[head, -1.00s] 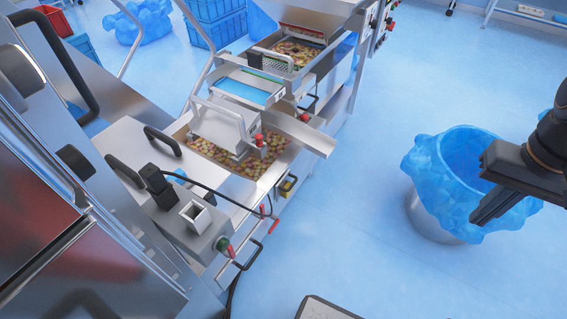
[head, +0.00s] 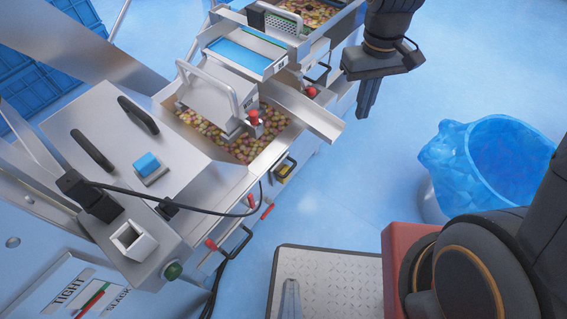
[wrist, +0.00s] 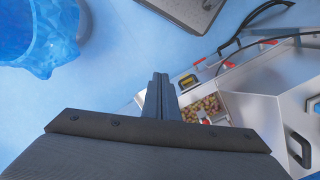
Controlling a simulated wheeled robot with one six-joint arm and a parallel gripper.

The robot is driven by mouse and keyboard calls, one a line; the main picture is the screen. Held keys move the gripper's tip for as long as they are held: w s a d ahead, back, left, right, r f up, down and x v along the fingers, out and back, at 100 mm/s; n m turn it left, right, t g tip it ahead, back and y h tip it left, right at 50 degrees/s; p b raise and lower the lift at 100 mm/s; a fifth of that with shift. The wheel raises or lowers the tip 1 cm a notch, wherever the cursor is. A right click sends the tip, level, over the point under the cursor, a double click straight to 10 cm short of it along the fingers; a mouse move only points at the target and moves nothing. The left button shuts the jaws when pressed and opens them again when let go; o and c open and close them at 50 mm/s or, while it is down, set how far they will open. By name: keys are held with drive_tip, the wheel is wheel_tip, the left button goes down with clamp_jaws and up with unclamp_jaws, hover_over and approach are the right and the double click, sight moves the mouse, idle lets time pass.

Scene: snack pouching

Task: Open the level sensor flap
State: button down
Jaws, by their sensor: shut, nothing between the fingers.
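A metal flap-like plate (head: 210,92) with a raised bar handle lies over a bin of colourful snacks (head: 240,150). A red knob (head: 253,117) stands at its right corner. It seems to be the level sensor flap, but I see no label that confirms this. My gripper (head: 366,105) is shut and empty. It points down over the floor, right of the machine and apart from the plate. In the wrist view my closed fingers (wrist: 160,92) show in front of part of the snack bin (wrist: 205,108). The plate cannot be made out clearly there.
A metal chute (head: 312,115) juts toward my gripper from the machine's right side. A blue-lined bin (head: 450,165) stands on the floor at right. A checkered metal platform (head: 325,280) is at the front. A black cable (head: 200,207) hangs at the near machine. Floor between is clear.

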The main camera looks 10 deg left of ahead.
drive_tip(key=w+a+f+n+b, duration=0.2)
drive_tip(key=w+a+f+b, duration=0.1)
drive_tip(key=a+f, duration=0.35)
drive_tip(key=w+a+f+n+b, duration=0.25)
drive_tip(key=a+f, duration=0.25)
drive_tip(key=f, duration=0.3)
drive_tip(key=n+h+b, duration=0.2)
drive_tip(key=n+b, duration=0.2)
drive_tip(key=b, duration=0.1)
hover_over(285, 172)
drive_tip(key=shift+m+g, duration=0.25)
drive_tip(key=shift+g, duration=0.05)
wheel_tip(285, 172, down, 22)
drive_tip(key=shift+f, duration=0.25)
